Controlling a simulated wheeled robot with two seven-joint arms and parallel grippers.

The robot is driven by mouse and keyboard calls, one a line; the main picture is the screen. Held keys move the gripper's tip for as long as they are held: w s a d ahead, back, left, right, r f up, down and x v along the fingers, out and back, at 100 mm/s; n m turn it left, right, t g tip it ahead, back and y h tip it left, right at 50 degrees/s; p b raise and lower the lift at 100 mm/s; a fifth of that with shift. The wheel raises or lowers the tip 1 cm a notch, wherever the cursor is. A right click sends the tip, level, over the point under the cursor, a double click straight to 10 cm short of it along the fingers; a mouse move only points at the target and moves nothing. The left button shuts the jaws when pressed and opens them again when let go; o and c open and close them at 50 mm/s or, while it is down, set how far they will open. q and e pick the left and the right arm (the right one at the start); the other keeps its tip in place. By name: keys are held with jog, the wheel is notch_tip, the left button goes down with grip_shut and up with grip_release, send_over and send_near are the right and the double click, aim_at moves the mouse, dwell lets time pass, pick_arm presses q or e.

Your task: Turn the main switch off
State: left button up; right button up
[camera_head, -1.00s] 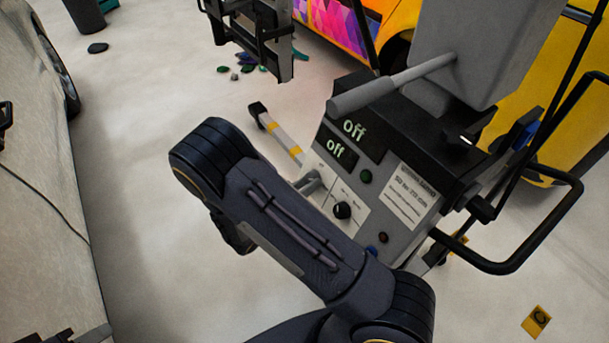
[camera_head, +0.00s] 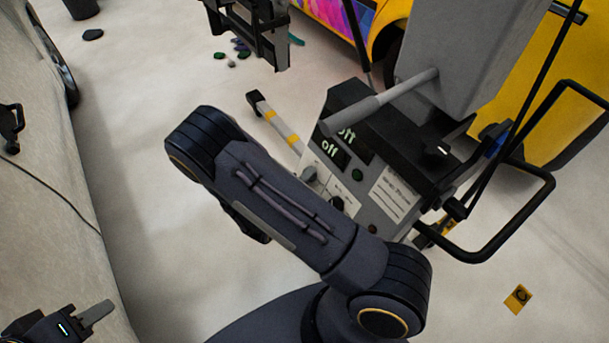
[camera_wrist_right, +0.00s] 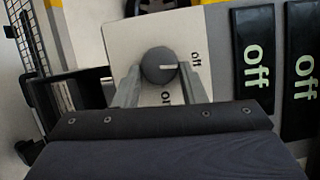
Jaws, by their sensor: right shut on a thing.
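The main switch is a round dark grey knob (camera_wrist_right: 158,66) with a white mark, on a pale plate with "on" and "off" labels. In the right wrist view its white mark points right, towards "off". My right gripper (camera_wrist_right: 158,80) is shut on this knob, one grey finger on each side. In the head view my right arm hides most of this gripper and part of the control panel (camera_head: 385,215). Two displays on the panel both read "off"; the lower display (camera_head: 330,150) is clear to see. My left gripper (camera_head: 92,318) is partly in view at the bottom left, away from the machine.
A grey bar handle (camera_head: 380,103) juts out above the panel, and a black tube frame (camera_head: 545,185) stands to its right. A yellow vehicle (camera_head: 560,100) is behind. Small debris (camera_head: 235,55) lies on the floor. Floor left of my arm is clear.

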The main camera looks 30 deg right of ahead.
jog(key=shift+n+p, duration=0.3)
jog(key=shift+n, duration=0.1)
dwell(0.3)
jog(key=o, duration=1)
jog(key=v, duration=0.7)
jog(key=shift+s+a+r+b, duration=0.15)
jog(key=shift+a+r+b, duration=0.1)
jog(key=shift+b, duration=0.15)
